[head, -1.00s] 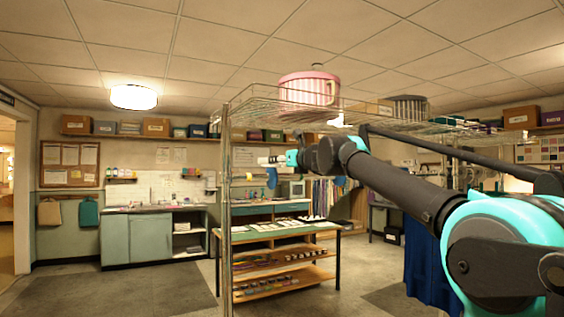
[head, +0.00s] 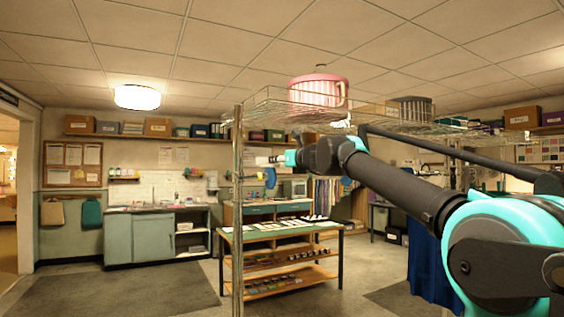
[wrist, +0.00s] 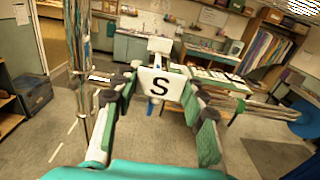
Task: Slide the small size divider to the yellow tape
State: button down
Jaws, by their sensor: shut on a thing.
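The small size divider (wrist: 161,86), a white tag with a black S, stands upright at the middle of the wrist view. My gripper (wrist: 157,98) has its two green-and-black fingers on either side of the tag and is shut on it. In the head view my gripper (head: 271,160) shows small at the end of my outstretched arm, beside a chrome post, and the divider cannot be made out there. I cannot make out the yellow tape in either view.
A wire shelf (head: 375,115) carries a pink striped container (head: 316,90) above my arm. A chrome post (head: 238,200) stands just left of my gripper. A work table (head: 280,231) stands beyond. Open floor (head: 130,290) lies at the left.

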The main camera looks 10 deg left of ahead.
jog(key=s+a, duration=0.1)
jog(key=a, duration=0.1)
jog(key=s+a, duration=0.1)
jog(key=a, duration=0.1)
jog(key=shift+s, duration=0.35)
jog(key=c, duration=0.8)
grip_release()
jog(key=shift+c, duration=0.2)
jog(key=shift+d, duration=0.1)
jog(key=v, duration=1.2)
